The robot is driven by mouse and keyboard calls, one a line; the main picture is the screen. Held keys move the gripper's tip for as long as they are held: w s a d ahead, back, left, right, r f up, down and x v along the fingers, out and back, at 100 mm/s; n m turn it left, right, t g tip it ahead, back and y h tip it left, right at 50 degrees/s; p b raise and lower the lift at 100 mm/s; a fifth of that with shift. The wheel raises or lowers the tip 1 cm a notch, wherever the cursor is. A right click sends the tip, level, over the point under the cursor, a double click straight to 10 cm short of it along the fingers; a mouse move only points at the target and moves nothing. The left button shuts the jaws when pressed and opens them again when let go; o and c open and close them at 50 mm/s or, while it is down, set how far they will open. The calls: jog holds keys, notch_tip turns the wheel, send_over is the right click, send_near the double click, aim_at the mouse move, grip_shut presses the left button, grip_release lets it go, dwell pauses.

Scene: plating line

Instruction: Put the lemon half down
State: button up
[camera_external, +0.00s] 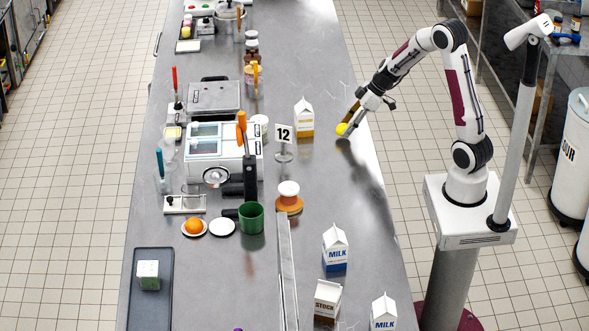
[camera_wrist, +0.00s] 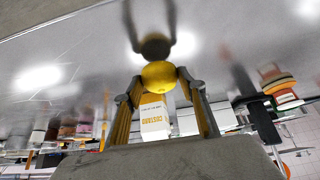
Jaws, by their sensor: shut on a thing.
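The lemon half (camera_external: 342,129) is a small yellow piece between the fingertips of my gripper (camera_external: 347,122), near the right side of the steel table. In the wrist view the lemon half (camera_wrist: 159,75) shows as a yellow round between the two fingers of my gripper (camera_wrist: 160,80). My gripper is shut on it. It is low over the table; I cannot tell whether the lemon touches the surface. A dark reflection of the fingers shows in the steel beyond it.
A yellow-labelled carton (camera_external: 304,118) stands just left of my gripper and reads custard in the wrist view (camera_wrist: 153,117). A number 12 sign (camera_external: 283,140) stands further left. Milk cartons (camera_external: 335,248) stand nearer the front. The steel table (camera_external: 335,185) is bare in front of my gripper.

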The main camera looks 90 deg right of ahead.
jog(key=shift+f, duration=1.05)
jog(key=shift+f, duration=0.15)
jog(key=o, duration=1.1)
jog(key=shift+r, duration=0.2)
jog(key=shift+v, duration=6)
